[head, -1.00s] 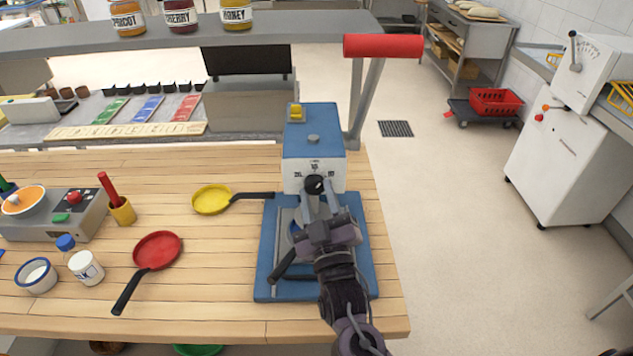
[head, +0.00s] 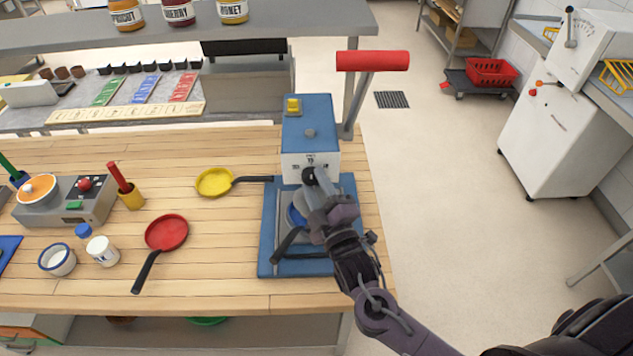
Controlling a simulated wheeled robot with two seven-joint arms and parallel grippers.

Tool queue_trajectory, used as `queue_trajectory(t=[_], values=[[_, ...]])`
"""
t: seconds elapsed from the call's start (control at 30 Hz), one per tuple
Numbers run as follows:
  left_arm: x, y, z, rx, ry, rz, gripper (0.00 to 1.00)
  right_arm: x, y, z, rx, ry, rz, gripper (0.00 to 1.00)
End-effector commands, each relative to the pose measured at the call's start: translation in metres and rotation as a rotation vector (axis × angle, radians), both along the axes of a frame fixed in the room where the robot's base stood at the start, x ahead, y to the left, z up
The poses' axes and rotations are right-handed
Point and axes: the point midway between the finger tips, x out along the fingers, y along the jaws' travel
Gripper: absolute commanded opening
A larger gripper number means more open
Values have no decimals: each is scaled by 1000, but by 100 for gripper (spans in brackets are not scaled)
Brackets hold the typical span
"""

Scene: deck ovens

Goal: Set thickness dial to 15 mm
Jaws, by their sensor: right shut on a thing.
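The blue and white machine (head: 310,138) stands at the right end of the wooden counter. Its black thickness dial (head: 308,175) sits low on the white front face, under a printed scale (head: 311,160) too small to read for certain. My right gripper (head: 313,186) is at the dial and shut on it, with the arm reaching in from the lower right. The gripper hides part of the dial, so its exact setting cannot be told. My left gripper is not in view.
The machine's red-handled lever (head: 373,61) rises at its right. A yellow pan (head: 214,182), a red pan (head: 166,232) and a milk bottle (head: 102,250) lie or stand left on the counter. Floor to the right is open.

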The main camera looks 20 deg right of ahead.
Motion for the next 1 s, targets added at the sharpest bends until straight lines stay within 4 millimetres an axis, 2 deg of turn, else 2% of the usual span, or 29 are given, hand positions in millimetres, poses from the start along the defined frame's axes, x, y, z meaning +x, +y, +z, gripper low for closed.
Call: queue_trajectory(t=[0.37,0.4,0.53,0.83,1.0], values=[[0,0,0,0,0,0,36,0,1,-1,-3,2,2,13],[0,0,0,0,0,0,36,0,1,-1,-3,2,2,41],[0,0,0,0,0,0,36,0,1,-1,-2,1,1,57],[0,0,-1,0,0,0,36,-2,0,-1,-2,2,1,57],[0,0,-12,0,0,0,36,-22,-1,-9,-3,4,3,57]])
